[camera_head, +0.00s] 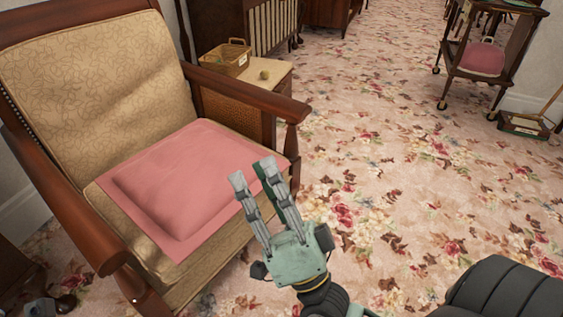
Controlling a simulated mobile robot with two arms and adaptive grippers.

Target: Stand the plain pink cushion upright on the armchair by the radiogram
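The plain pink cushion (180,183) lies flat on the seat of the armchair (95,75) at the left. The armchair has a wooden frame and tan patterned upholstery, and its backrest is bare. My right gripper (254,170) is at the cushion's right front corner. Its two fingers are apart with nothing seen between them, and they point up and left in the picture. I cannot tell whether a finger touches the cushion.
A low cabinet (236,106) beside the armchair carries a wicker basket (225,58) and a small round object (264,75). A wooden trolley (505,45) with a dark pink item stands at the back right. The floral carpet (375,130) between is clear.

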